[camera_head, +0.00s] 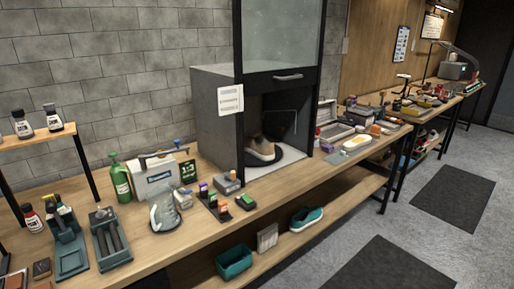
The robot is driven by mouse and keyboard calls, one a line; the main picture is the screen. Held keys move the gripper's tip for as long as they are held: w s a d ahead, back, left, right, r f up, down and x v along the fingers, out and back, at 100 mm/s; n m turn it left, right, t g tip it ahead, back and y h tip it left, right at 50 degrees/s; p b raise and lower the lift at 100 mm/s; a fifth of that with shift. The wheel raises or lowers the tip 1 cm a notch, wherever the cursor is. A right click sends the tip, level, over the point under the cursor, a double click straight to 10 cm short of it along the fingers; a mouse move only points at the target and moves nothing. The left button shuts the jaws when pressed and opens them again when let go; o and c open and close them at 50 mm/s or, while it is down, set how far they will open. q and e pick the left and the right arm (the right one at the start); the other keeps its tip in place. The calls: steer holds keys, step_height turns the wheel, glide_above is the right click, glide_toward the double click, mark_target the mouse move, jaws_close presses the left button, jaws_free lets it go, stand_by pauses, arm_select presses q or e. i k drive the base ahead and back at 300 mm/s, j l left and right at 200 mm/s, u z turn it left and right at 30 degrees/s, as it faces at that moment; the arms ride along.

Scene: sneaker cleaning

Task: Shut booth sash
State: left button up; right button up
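The booth (214,118) is a dark grey box standing on the wooden workbench. Its sash (282,35) is a glass panel in a dark frame and is raised above the front opening. A light bar handle (288,77) sits on the sash's bottom rail. The opening below is uncovered, and a brown and white sneaker (261,149) rests inside on a dark round base. A white notice (230,100) hangs at the booth's left front edge. Neither of my grippers is in view.
On the bench (207,226), left of the booth, are a green bottle (120,180), a white box (160,174) and a pale shoe (164,211). A small grey device (228,183) sits near the booth's front left. Clear floor (343,245) lies before the bench.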

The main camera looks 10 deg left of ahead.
mark_target(256, 82)
steer(key=u, duration=0.4)
steer(key=i+l+u, duration=0.6)
steer(key=u, duration=0.15)
steer(key=i+l+u, duration=0.1)
steer(key=l, duration=0.2)
steer(key=i+l+u, duration=0.1)
steer(key=l, duration=0.25)
steer(key=i+l, duration=0.35)
steer(key=l, duration=0.2)
steer(key=i+l, duration=0.15)
steer(key=l, duration=0.2)
steer(key=i+l+u, duration=0.1)
steer(key=l, duration=0.25)
steer(key=i+l, duration=0.2)
steer(key=l, duration=0.15)
steer(key=i+l, duration=0.15)
steer(key=l, duration=0.2)
steer(key=i+l, duration=0.1)
steer(key=l, duration=0.25)
steer(key=i+u, duration=0.05)
